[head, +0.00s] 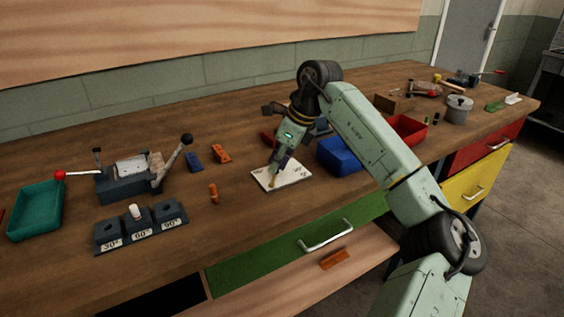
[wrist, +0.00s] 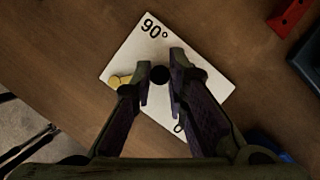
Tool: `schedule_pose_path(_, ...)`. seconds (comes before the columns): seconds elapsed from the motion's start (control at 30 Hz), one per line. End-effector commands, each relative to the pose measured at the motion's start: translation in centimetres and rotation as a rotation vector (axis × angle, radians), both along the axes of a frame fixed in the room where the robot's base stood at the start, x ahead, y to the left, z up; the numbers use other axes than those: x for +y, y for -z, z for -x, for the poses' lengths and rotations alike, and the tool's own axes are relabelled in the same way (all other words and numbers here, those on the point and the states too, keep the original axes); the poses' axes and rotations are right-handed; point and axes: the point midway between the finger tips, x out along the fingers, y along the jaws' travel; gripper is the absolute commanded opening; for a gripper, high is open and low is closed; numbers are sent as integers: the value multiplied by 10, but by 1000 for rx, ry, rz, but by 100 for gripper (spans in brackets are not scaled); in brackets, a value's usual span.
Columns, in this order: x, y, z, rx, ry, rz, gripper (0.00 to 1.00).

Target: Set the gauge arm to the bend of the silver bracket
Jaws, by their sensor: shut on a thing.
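The gauge is a white plate (head: 292,181) lying on the bench; the wrist view shows its face (wrist: 205,103) with "90°" printed near one corner. My gripper (head: 277,174) is low over the plate. In the wrist view my gripper (wrist: 160,76) has its fingers closed on a small dark round knob (wrist: 160,75) over the plate. A brass-coloured piece (wrist: 120,80) shows left of the fingers; the rest of the gauge arm is hidden or unclear. A pale angled piece (head: 513,99) at the far right may be the silver bracket, but I cannot tell.
A bending fixture (head: 130,187) and teal tray (head: 36,212) stand left. Orange pieces (head: 221,153) lie nearby. A blue bin (head: 339,157) is close right of the plate.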

Motion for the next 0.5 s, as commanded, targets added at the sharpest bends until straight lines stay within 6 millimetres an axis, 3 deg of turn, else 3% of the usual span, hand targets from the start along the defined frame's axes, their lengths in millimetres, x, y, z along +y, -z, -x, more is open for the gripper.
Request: schedule_pose_path(0.5, 10, -1, -2, -4, -180, -1, 0)
